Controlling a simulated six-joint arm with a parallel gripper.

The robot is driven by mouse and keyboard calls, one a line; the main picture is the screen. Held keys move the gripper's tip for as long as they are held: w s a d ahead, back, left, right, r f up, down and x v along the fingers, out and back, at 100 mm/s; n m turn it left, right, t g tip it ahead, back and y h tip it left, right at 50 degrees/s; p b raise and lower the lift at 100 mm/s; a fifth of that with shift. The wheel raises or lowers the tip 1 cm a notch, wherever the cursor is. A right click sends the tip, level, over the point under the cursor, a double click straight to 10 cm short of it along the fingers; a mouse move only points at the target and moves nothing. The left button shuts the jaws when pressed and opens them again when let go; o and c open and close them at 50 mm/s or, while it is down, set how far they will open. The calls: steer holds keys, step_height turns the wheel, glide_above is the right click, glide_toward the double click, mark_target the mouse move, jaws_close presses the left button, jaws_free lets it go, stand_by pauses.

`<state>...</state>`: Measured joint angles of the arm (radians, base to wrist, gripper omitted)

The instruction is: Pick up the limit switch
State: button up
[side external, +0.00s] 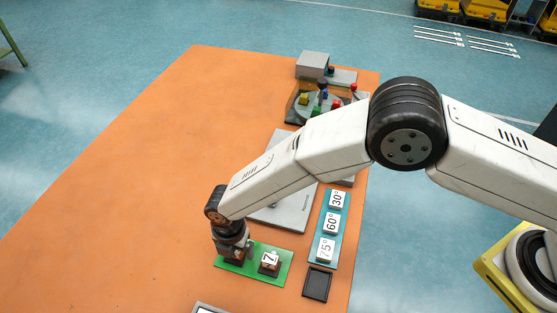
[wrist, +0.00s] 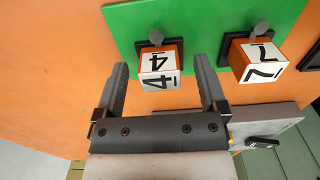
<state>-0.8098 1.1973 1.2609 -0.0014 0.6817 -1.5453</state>
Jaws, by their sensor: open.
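I cannot tell for sure which object is the limit switch. In the wrist view an orange block with white faces marked 4 (wrist: 160,66) sits in a black holder on a green plate (wrist: 205,22). A similar block marked 7 (wrist: 257,60) is to its right; it also shows in the side view (side external: 269,260). My gripper (wrist: 160,72) is open, with one finger on each side of the 4 block and gaps left. In the side view my gripper (side external: 235,252) is over the left of the green plate (side external: 262,280) and hides the 4 block.
A teal strip (side external: 325,236) with tiles marked 30°, 60° and 75° lies right of the plate, above an empty black tray (side external: 317,284). A grey plate (side external: 290,214) lies under my arm. A mechanism with coloured blocks (side external: 320,102) stands at the back. The orange tabletop's left (side external: 130,190) is clear.

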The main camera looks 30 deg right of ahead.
jaws_close()
steer(key=shift+r, duration=0.2)
stand_by(0.3)
steer(key=shift+r, duration=0.85)
steer(key=s+d+r, duration=0.8)
steer(key=s+r, duration=0.3)
steer(key=shift+d, duration=0.4)
steer(key=shift+w, duration=0.2)
